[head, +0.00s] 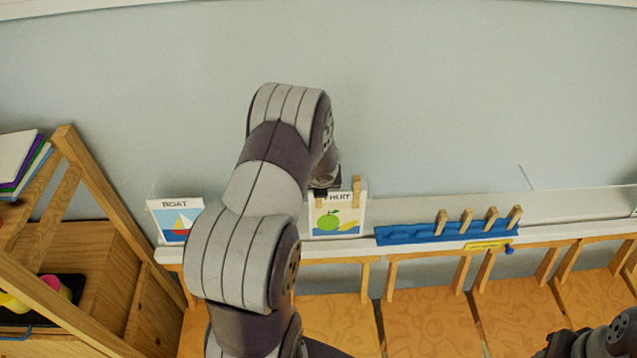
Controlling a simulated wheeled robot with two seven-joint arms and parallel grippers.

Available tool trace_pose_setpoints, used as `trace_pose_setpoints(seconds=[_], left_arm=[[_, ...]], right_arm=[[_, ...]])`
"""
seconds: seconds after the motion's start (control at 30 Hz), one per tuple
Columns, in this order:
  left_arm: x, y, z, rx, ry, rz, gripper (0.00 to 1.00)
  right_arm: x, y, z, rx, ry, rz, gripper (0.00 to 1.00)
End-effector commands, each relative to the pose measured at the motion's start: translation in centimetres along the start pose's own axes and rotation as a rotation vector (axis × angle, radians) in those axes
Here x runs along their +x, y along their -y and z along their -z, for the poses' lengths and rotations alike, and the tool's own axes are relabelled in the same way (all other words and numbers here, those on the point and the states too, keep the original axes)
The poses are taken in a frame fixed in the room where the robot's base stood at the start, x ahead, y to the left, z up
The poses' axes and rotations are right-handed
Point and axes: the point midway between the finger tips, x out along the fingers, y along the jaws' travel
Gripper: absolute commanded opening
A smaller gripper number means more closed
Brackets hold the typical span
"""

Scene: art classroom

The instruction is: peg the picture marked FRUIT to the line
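The picture marked FRUIT (337,229), a white card with a green apple and a yellow fruit, stands upright at the ledge on the wall. A wooden peg (357,186) is at its top right corner, and another peg (319,200) is at its top left corner. My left gripper (320,192) is right at the top of the left peg; its dark tip covers the peg's upper end. My arm hides most of it, so its grip is unclear. My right gripper (560,345) is partly in view at the bottom right, away from the picture. I cannot make out a line at the card.
A picture marked BOAT (176,222) stands to the left on the white ledge (270,252). A blue rack (405,235) holds several pegs, with a yellow item (486,245) in front. A wooden shelf (90,260) stands at left. Wooden easels or chairs line the front below the ledge.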

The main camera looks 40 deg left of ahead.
Motion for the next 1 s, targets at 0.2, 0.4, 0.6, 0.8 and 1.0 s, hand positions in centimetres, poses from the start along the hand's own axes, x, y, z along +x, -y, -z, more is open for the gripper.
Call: trace_pose_setpoints(seconds=[0.2,0.4,0.6,0.8,1.0], left_arm=[[-0.04,0.00,-0.02,0.000,0.000,0.000,0.06],[-0.04,0.00,-0.02,0.000,0.000,0.000,0.06],[-0.04,0.00,-0.02,0.000,0.000,0.000,0.53],[-0.03,0.00,-0.01,0.000,0.000,0.000,0.53],[-0.03,0.00,-0.02,0.000,0.000,0.000,0.65]], right_arm=[[-0.04,0.00,0.01,0.000,0.000,0.000,0.43],[-0.03,0.00,0.01,0.000,0.000,0.000,0.43],[-0.03,0.00,0.01,0.000,0.000,0.000,0.43],[-0.03,0.00,0.01,0.000,0.000,0.000,0.43],[-0.03,0.00,0.00,0.000,0.000,0.000,0.43]])
